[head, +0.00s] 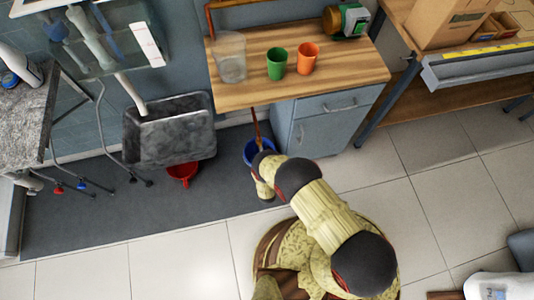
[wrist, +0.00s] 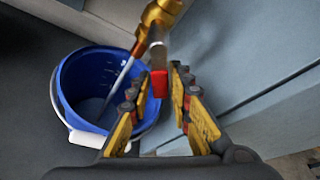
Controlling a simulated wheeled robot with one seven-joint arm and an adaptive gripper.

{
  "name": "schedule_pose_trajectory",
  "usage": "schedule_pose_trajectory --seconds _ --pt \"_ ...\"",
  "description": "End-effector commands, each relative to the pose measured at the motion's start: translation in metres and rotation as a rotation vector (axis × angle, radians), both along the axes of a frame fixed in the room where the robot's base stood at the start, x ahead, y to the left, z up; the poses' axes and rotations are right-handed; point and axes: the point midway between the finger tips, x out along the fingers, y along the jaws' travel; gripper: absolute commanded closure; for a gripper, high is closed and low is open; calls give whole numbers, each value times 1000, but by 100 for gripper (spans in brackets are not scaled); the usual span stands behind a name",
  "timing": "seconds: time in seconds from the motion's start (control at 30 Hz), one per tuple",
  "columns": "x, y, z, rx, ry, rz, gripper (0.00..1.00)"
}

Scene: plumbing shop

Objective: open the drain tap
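The drain tap (wrist: 155,25) is a brass fitting at the top of the wrist view. Its flat grey lever with a red tip (wrist: 158,84) points down toward me. My gripper (wrist: 160,74) is open, with one finger on each side of the red tip and narrow gaps visible; I cannot tell if either finger touches it. A thin pale streak, which looks like water, runs from the tap into the blue bucket (wrist: 68,85). In the head view the bucket (head: 250,152) and a copper pipe (head: 257,122) show beside the cabinet, while my arm hides the gripper and tap.
A blue-grey cabinet (head: 325,128) stands close to the right of the tap, under a wooden worktop (head: 250,92) with green and orange cups. The tiled floor in front is mostly clear.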

Motion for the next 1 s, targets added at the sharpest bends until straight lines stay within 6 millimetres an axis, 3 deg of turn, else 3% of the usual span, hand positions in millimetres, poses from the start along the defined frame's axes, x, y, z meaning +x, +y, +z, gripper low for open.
schedule_pose_trajectory --seconds 0.17,0.57,1.0 --pt "0 0 0 0 0 0 68" --pt "-6 0 2 -1 0 2 67" --pt "-84 -2 28 -2 1 5 67"
